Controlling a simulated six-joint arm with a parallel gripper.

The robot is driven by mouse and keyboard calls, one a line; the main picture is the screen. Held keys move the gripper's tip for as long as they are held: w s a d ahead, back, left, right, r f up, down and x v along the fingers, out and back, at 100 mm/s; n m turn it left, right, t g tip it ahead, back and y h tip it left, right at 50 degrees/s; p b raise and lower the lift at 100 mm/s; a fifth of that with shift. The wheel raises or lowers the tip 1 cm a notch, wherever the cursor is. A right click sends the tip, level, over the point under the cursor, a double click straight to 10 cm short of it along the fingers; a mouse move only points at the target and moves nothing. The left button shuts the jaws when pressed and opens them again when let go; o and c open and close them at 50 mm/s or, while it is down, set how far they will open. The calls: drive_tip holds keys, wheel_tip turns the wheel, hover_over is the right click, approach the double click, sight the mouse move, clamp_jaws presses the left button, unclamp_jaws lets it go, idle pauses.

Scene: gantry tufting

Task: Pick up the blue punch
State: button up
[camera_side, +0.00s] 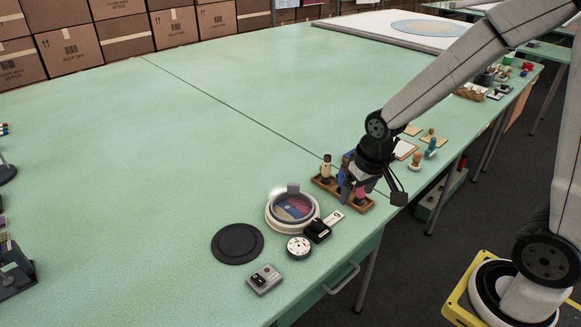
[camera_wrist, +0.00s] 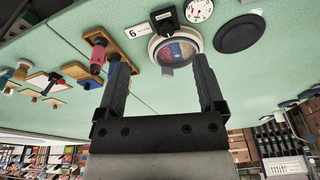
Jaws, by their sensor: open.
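The blue punch (camera_side: 346,159) stands in a small wooden rack (camera_side: 324,184), mostly hidden behind my gripper in the side view. In the wrist view a dark blue handle (camera_wrist: 113,58) shows just beyond the left finger, in the rack (camera_wrist: 93,34). A pink-red punch (camera_side: 360,194) and a dark, cream-banded punch (camera_side: 326,166) share the rack; the pink-red one also shows in the wrist view (camera_wrist: 97,56). My gripper (camera_side: 354,192) is low over the rack, pointing down. In the wrist view its fingers (camera_wrist: 160,78) are wide apart with nothing held between them.
Small stamps (camera_side: 431,146) stand to the right. The green table's middle is clear.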

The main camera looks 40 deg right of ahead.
drive_tip(key=w+d+f+m+g, duration=0.1)
drive_tip(key=w+d+m, duration=0.6)
drive_tip(key=w, duration=0.4)
drive_tip(key=m+g, duration=0.1)
drive_tip(key=m, duration=0.5)
hover_over(345, 167)
drive_tip(key=d, duration=0.1)
drive_tip(key=f, duration=0.2)
drive_tip(key=w+f, duration=0.1)
drive_tip(key=f, duration=0.1)
drive_tip(key=shift+f, duration=0.4)
drive_tip(key=shift+s+f, duration=0.1)
drive_tip(key=shift+f, duration=1.2)
drive_tip(key=shift+s+a+f, duration=0.1)
drive_tip(key=shift+f, duration=2.5)
clamp_jaws()
